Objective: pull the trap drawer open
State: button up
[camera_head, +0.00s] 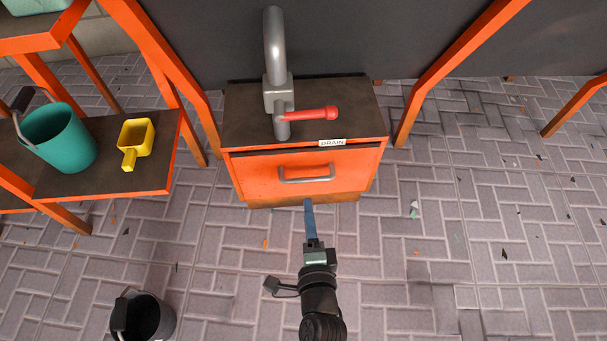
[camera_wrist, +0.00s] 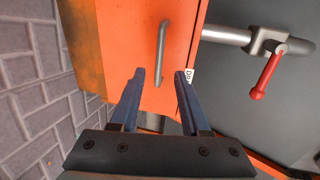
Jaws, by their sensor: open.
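The trap drawer (camera_head: 350,168) is the orange front of a small cabinet with a dark top, and it looks closed. Its grey bar handle (camera_head: 306,180) runs across the front. In the wrist view the handle (camera_wrist: 162,45) stands upright in the picture, between and beyond my fingertips. My gripper (camera_head: 308,202) has blue fingers and points at the drawer from the near side, its tips just below the handle in the head view. In the wrist view my gripper (camera_wrist: 161,76) is open and empty, and the fingers do not appear to touch the handle.
A grey pipe (camera_head: 275,50) with a red valve lever (camera_head: 310,114) stands on the cabinet top. Orange legs flank the cabinet. A shelf at left holds a teal bucket (camera_head: 62,138) and yellow scoop (camera_head: 137,138). A dark bucket (camera_head: 150,318) is on the floor.

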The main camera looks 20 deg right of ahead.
aim_at(305, 182)
jog(key=b+x, duration=0.3)
jog(key=x, duration=0.8)
grip_shut()
dwell(1.2)
